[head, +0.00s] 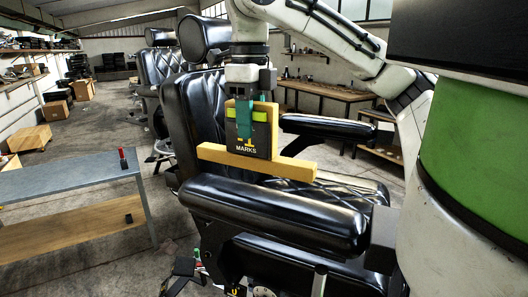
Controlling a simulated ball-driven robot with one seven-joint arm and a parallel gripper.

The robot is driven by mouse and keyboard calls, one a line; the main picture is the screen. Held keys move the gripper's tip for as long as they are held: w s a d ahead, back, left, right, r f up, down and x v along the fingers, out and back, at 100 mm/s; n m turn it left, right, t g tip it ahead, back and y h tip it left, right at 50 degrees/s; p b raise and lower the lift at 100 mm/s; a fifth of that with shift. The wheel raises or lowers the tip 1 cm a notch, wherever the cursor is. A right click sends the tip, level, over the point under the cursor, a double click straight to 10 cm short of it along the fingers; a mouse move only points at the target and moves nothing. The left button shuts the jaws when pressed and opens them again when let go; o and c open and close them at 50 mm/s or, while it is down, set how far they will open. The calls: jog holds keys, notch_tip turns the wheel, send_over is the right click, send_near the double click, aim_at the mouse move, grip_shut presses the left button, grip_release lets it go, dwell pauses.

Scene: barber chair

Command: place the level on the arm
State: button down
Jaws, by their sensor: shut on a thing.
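The level (257,162) is a yellow bar with an upright yellow part and a black plate marked "MARKS". My gripper (244,108) comes down from above and is shut on the upright part, a teal finger strip showing in front. The bar hangs roughly level, tilting slightly down to the right. It appears above the chair's near padded black arm (275,212), apart from it in the picture; the exact height is unclear. The chair's far arm (328,127) lies behind to the right. The level hides part of the seat and backrest.
The barber chair's backrest (195,115) rises behind the level at left. A low grey-topped table (70,178) with a small red item (123,160) stands at left. A wooden workbench (325,90) is at the back. The near arm's top looks bare.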

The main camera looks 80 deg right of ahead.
aim_at(264, 151)
jog(key=shift+s+f, duration=1.05)
jog(key=shift+f, duration=0.2)
jog(key=shift+s+f, duration=0.15)
jog(key=shift+f, duration=0.75)
jog(key=shift+s+f, duration=0.1)
jog(key=shift+f, duration=0.75)
jog(key=shift+f, duration=0.2)
jog(key=c, duration=0.7)
grip_release()
jog(key=shift+r, duration=0.1)
notch_tip(264, 151, up, 12)
jog(key=shift+r+p, duration=0.1)
jog(key=shift+p, duration=0.35)
